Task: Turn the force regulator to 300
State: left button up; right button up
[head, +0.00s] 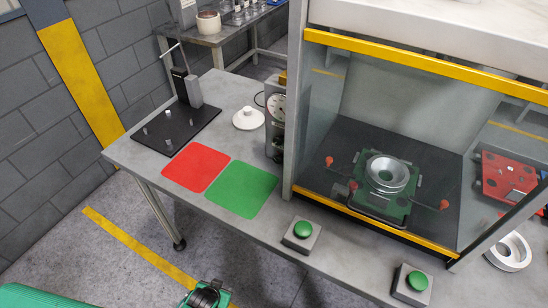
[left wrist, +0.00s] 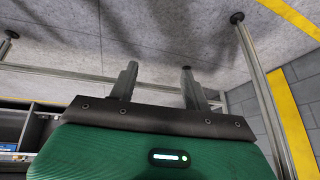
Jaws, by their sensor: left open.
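The force regulator seems to be on the narrow grey panel (head: 272,145) at the left side of the press. A round white gauge (head: 277,108) sits on this panel, seen at a steep angle. A small dark part shows below the gauge, too small to tell whether it is the knob. The gauge's reading and any setting cannot be read. My left gripper (left wrist: 159,66) is open and empty in the left wrist view, its two fingers apart over the grey floor near the table legs. It touches nothing there. My right gripper is not in view.
The press holds a green pallet (head: 397,207) with a metal ring part. Two green push buttons (head: 303,229) (head: 417,281) line the front edge. Red (head: 196,167) and green (head: 242,189) mats, a white cone-shaped part (head: 248,118) and a black fixture plate (head: 172,126) lie left of the panel.

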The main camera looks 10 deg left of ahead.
aim_at(277, 142)
pick_arm(q)
jog(key=w+d+r+n+t, duration=0.1)
jog(key=w+r+t, duration=0.25)
jog(key=r, duration=1.25)
jog(key=w+d+r+t, duration=0.15)
jog(key=w+r, duration=0.35)
jog(key=r, duration=1)
jog(key=w+d+r+t, duration=0.1)
jog(key=w, duration=0.1)
jog(key=w+r+t+h, duration=0.1)
jog(key=w, duration=0.1)
jog(key=w+d+r+t, duration=0.1)
jog(key=w, duration=0.2)
jog(key=shift+w+d+r+t+h+b, duration=0.1)
jog(key=shift+d+r+t+h+b, duration=0.2)
jog(key=shift+r+t+h+b, duration=0.1)
jog(key=w+d+r+m+h+p, duration=0.1)
jog(key=w+d, duration=0.2)
jog(key=w, duration=0.3)
jog(key=w+d+r+m+t+h+p, duration=0.1)
jog(key=w+d+h, duration=0.1)
jog(key=w, duration=0.4)
jog(key=w+d+r+m+t+h+p, duration=0.1)
jog(key=w+d, duration=0.3)
jog(key=w, duration=0.1)
jog(key=shift+w+r+h, duration=0.3)
jog(key=shift+w+r, duration=0.1)
jog(key=c, duration=0.9)
